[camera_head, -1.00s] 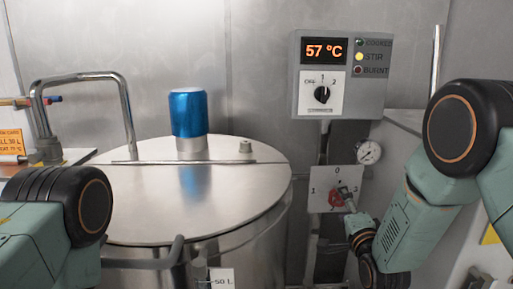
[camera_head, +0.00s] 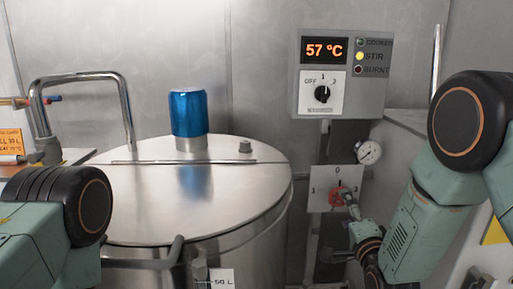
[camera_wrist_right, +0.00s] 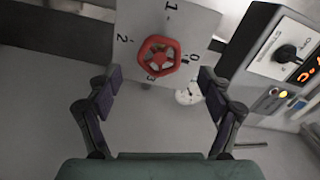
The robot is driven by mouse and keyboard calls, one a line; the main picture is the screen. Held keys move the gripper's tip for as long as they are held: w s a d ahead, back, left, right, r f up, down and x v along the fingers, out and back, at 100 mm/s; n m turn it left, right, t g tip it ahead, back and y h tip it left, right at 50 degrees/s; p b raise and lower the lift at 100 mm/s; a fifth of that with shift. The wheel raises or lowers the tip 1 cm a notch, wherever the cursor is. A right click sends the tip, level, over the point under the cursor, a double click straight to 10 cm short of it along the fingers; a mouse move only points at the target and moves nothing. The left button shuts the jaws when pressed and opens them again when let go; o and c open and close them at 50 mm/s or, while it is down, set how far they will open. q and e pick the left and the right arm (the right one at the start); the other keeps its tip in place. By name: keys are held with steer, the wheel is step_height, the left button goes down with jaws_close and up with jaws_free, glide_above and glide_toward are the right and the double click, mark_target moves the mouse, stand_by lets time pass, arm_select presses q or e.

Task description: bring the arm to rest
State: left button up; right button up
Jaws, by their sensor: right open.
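My right gripper (camera_head: 353,212) is open and empty in front of a white plate (camera_head: 320,202) with a red knob (camera_head: 336,196). In the right wrist view the two fingers of the gripper (camera_wrist_right: 160,80) stand wide apart. The red knob (camera_wrist_right: 158,57) shows beyond them, on the plate (camera_wrist_right: 188,22) marked 0 to 3, and no finger appears to touch it. My right arm comes in from the right edge. My left arm shows at the lower left, but its gripper is out of view.
A large lidded steel kettle (camera_head: 250,180) with a blue cap (camera_head: 188,113) fills the middle. A control box (camera_head: 310,75) above right reads 57 °C, with the STIR lamp lit yellow. A gauge (camera_head: 369,152) and a pipe (camera_head: 312,245) are close to my right gripper.

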mark_target(340, 199)
steer(key=w, duration=0.7)
steer(key=shift+a, duration=0.15)
steer(key=n, duration=0.3)
steer(key=shift+s, duration=0.15)
steer(key=n, duration=0.3)
steer(key=shift+f+b, duration=0.1)
steer(key=shift+b, duration=0.25)
steer(key=n, duration=0.2)
steer(key=shift+n, duration=0.3)
steer(key=n+b, duration=0.1)
steer(key=n, duration=0.3)
steer(key=shift+n, duration=2.5)
steer(key=shift+d, duration=0.2)
